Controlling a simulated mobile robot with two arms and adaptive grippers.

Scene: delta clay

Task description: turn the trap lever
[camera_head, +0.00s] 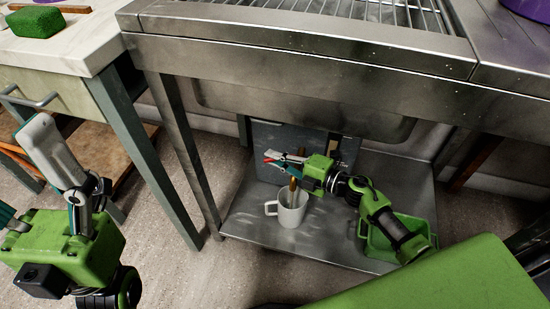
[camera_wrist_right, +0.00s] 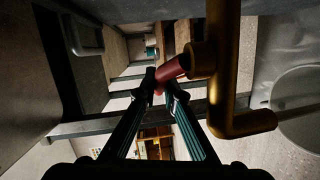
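The trap lever (camera_wrist_right: 172,70) is a short red handle on a brass pipe (camera_wrist_right: 222,75), under the sink. In the head view a bit of red (camera_head: 271,154) shows at my right gripper's fingertips, and the brown pipe end (camera_head: 293,184) hangs over a white mug (camera_head: 291,209). My right gripper (camera_head: 277,160) is below the basin. In the right wrist view its fingertips (camera_wrist_right: 161,82) are close together on both sides of the lever's free end and look shut on it.
The mug and a green bin (camera_head: 378,243) stand on the steel lower shelf (camera_head: 330,250). The steel sink (camera_head: 300,45) is overhead, with legs beside the shelf. A counter (camera_head: 85,45) with a green sponge (camera_head: 37,21) is at left. Bare floor lies between them.

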